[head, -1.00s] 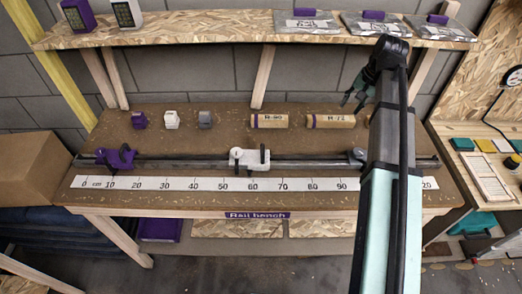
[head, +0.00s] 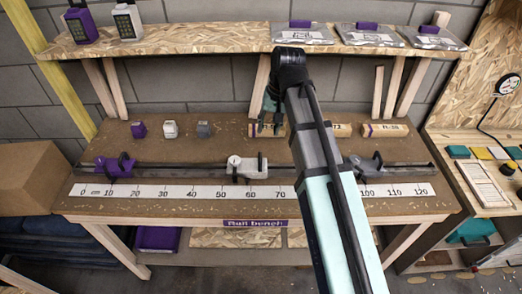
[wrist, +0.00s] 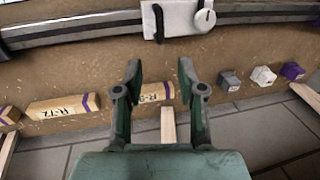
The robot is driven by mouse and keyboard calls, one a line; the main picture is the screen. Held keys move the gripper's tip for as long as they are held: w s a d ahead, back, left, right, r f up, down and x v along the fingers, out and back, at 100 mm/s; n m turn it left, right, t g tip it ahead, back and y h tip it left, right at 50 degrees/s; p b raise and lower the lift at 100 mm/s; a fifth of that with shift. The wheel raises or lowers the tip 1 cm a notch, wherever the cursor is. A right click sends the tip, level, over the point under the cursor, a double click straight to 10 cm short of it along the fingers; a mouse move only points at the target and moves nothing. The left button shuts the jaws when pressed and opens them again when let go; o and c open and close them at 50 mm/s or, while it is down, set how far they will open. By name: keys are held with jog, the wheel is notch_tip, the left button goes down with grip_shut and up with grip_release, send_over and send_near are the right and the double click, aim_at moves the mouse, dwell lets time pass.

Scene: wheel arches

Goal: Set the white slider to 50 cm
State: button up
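The white slider (head: 245,168) sits on the grey rail (head: 310,169), behind the stretch of the scale (head: 150,191) between the 50 and 60 labels, nearer 60. It has a dark upright clamp handle at its right end. In the wrist view the white slider (wrist: 178,18) is at the top, with a round white knob, beyond my fingertips. My gripper (head: 270,108) is above the back of the bench, behind the slider. In the wrist view my gripper (wrist: 160,68) is open with nothing between its fingers.
A purple slider (head: 114,166) sits near 10. Small purple, white and grey blocks (head: 204,129) and labelled wooden pieces (head: 383,129) stand along the bench back; one piece (wrist: 157,93) shows between my fingers. A shelf (head: 200,45) overhangs the bench back.

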aim_at(260, 155)
jog(key=f, duration=0.3)
jog(key=a+f+p, duration=0.1)
jog(key=f, duration=0.3)
jog(key=a+f+p, duration=0.1)
jog(key=f, duration=0.3)
jog(key=shift+a+f, duration=0.15)
jog(key=shift+f, duration=0.05)
grip_shut()
